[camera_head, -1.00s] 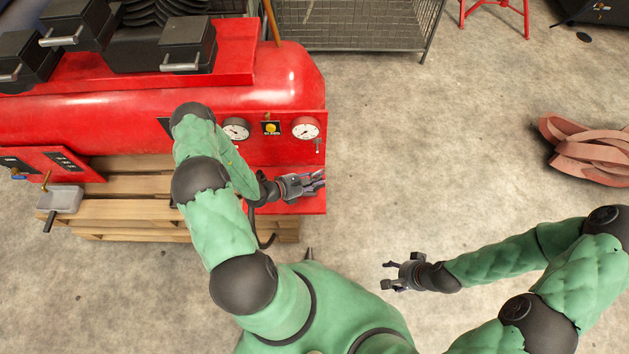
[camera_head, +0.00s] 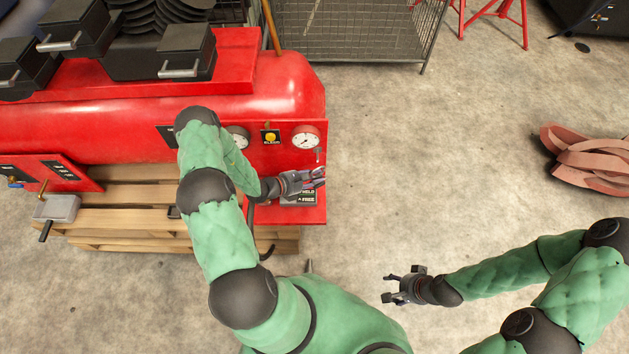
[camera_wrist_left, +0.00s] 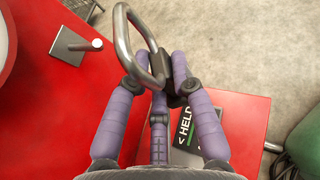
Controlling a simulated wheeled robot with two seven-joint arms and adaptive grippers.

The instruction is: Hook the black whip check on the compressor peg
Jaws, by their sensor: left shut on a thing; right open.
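My left gripper (camera_head: 316,177) is in front of the red compressor panel. In the left wrist view its purple fingers (camera_wrist_left: 160,84) are shut on the whip check, whose bright metal loop (camera_wrist_left: 133,40) stands up beyond the fingertips. A dark piece of it shows between the fingers, and the rest is mostly hidden. The compressor peg (camera_head: 318,153) is a short metal pin on the panel. In the wrist view the peg (camera_wrist_left: 76,44) is left of the loop, apart from it. My right gripper (camera_head: 402,286) is open and empty over the floor.
The red compressor (camera_head: 290,90) stands on a wooden pallet (camera_head: 130,215). Below the panel, a red plate carries a HELD/FREE sign (camera_head: 300,197). Gauges (camera_head: 305,138) and a yellow button (camera_head: 271,137) are nearby. A wire cage (camera_head: 360,30) is behind.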

